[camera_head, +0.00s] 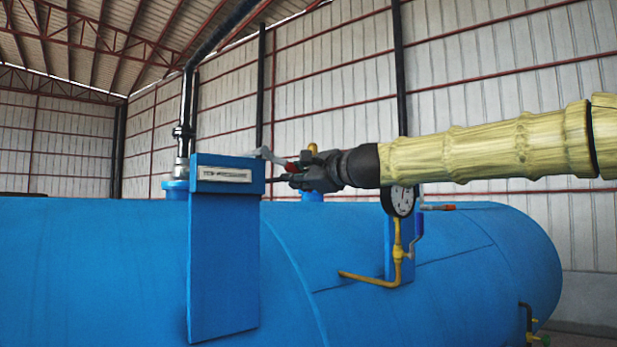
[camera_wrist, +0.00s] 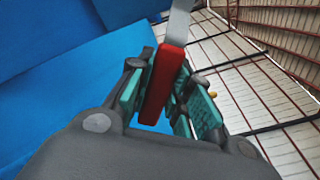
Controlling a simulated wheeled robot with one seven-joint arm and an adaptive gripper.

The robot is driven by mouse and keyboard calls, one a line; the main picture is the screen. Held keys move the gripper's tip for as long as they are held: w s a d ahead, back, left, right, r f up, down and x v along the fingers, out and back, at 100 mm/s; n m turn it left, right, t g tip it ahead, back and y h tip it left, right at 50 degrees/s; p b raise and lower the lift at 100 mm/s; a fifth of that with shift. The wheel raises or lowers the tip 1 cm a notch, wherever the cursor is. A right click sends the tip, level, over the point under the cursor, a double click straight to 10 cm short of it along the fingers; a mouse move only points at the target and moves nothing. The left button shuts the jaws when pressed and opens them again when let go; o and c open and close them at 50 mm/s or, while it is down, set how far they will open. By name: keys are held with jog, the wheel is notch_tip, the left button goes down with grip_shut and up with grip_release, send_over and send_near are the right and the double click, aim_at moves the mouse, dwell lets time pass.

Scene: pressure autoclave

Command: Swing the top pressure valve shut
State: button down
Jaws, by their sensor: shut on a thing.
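The top pressure valve has a grey metal lever (camera_head: 266,154) with a red grip (camera_head: 291,167). It sits beside a blue plate with a label (camera_head: 222,174) on top of the blue autoclave. In the wrist view the red grip (camera_wrist: 163,85) stands between the teal finger pads, and the grey lever (camera_wrist: 180,22) runs up from it. My gripper (camera_head: 301,174) reaches in from the right and is shut on the red grip. It also shows in the wrist view (camera_wrist: 166,95). The valve body is hidden behind the plate and my gripper.
The blue autoclave tank (camera_head: 120,265) fills the lower view. A pressure gauge (camera_head: 399,200) with a yellow pipe (camera_head: 397,255) and a blue-handled valve (camera_head: 419,226) stands below my arm. A black pipe (camera_head: 186,105) rises at the left. The space above the tank is open.

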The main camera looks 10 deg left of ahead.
jog(key=n, duration=0.1)
jog(key=r+n, duration=0.1)
jog(key=r, duration=0.1)
jog(key=shift+w+d+r+n, duration=0.15)
jog(key=shift+w+d+n, duration=0.2)
jog(key=shift+w+n, duration=0.05)
jog(key=shift+w+d+r+n, duration=0.1)
jog(key=shift+w+r+n, duration=0.05)
jog(key=shift+r+n, duration=0.8)
jog(key=shift+w+d+r+n, duration=0.1)
jog(key=shift+r+n, duration=0.55)
jog(key=shift+n, duration=0.6)
jog(key=c, duration=1.3)
grip_release()
jog(key=shift+r, duration=0.1)
jog(key=v, duration=1.2)
jog(key=shift+s, duration=0.1)
